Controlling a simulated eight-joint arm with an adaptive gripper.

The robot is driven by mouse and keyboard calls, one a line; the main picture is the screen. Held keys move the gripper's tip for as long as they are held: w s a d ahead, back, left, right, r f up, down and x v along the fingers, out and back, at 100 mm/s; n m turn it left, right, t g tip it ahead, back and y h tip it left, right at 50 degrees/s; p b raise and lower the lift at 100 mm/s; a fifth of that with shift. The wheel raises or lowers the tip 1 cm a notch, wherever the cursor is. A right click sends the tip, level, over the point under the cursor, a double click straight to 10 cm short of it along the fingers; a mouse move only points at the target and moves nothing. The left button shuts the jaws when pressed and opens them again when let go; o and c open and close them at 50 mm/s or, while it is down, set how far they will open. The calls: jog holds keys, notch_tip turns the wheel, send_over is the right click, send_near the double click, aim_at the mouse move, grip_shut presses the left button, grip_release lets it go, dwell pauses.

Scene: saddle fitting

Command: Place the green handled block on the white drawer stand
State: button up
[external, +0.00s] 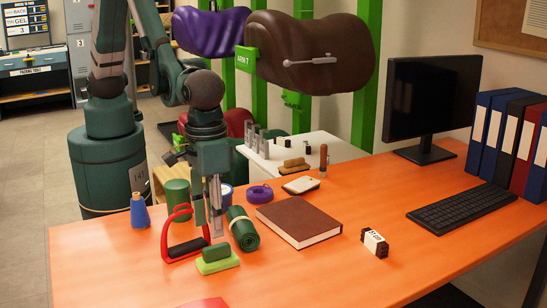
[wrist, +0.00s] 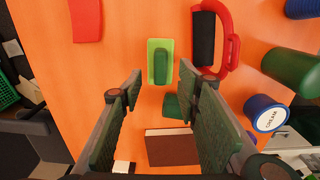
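The green handled block (external: 218,264), a light green base with a darker green handle, lies on the orange table near its front left. In the wrist view the block (wrist: 152,77) shows just beyond and between my fingertips.
A red-framed tool (external: 168,232) and a dark green roll (external: 243,229) flank the block closely. A saddle (external: 320,60) hangs above the stand.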

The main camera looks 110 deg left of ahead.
aim_at(214, 246)
jog(key=shift+f, duration=0.1)
jog(key=shift+f, duration=1.2)
jog(key=shift+a+f+b, duration=0.1)
jog(key=shift+f+b, duration=0.65)
jog(key=shift+f, duration=1.85)
jog(key=c, duration=1)
jog(key=shift+r, duration=0.15)
jog(key=shift+c, duration=0.2)
jog(key=shift+r+p, duration=0.8)
jog(key=shift+r, duration=4.1)
